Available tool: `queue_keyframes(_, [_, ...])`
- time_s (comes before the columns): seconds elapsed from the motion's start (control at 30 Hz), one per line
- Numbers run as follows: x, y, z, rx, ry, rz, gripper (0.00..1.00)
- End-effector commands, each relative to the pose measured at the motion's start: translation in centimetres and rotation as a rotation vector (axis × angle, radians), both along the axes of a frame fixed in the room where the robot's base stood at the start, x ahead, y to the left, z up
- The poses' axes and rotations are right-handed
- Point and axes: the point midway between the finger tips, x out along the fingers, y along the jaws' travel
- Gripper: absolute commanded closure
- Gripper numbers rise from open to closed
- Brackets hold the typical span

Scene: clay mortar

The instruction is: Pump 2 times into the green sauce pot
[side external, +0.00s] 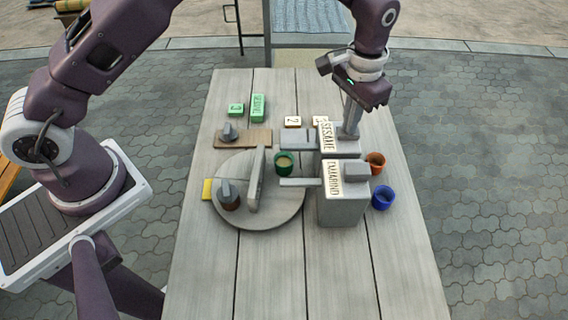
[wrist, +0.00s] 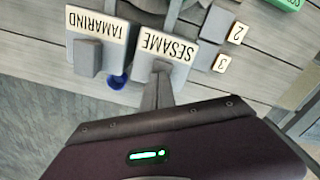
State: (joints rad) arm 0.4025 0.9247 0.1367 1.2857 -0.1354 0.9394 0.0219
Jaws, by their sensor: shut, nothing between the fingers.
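The green sauce pot (side external: 284,170) stands at the right edge of a round grey board (side external: 275,218), left of the dispensers and between their two spouts. The grey dispenser labelled SESAME (side external: 326,136) is behind the one labelled TAMARIND (side external: 336,186). Both labels also show in the wrist view, SESAME (wrist: 166,47) and TAMARIND (wrist: 96,25). My gripper (side external: 349,134) is shut and empty, pointing down at the top of the SESAME dispenser. Its fingers (wrist: 157,88) reach the SESAME pump head in the wrist view; whether they touch cannot be told. The green pot is not seen there.
An orange pot (side external: 376,160) and a blue pot (side external: 383,198) stand right of the dispensers. An upright grey panel (side external: 256,180) and a knob (side external: 228,194) are on the round board. Another knob (side external: 228,131), numbered tiles (side external: 292,122) and green blocks (side external: 258,107) lie behind. The front of the table is clear.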

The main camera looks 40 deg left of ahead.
Motion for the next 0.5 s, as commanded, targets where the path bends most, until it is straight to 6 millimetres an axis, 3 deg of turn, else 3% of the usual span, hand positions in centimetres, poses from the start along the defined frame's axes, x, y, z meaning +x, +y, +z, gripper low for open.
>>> queue_keyframes(0.5, [0.0, 0.0, 2.9, 0.0, 0.001, 0.0, 1.0])
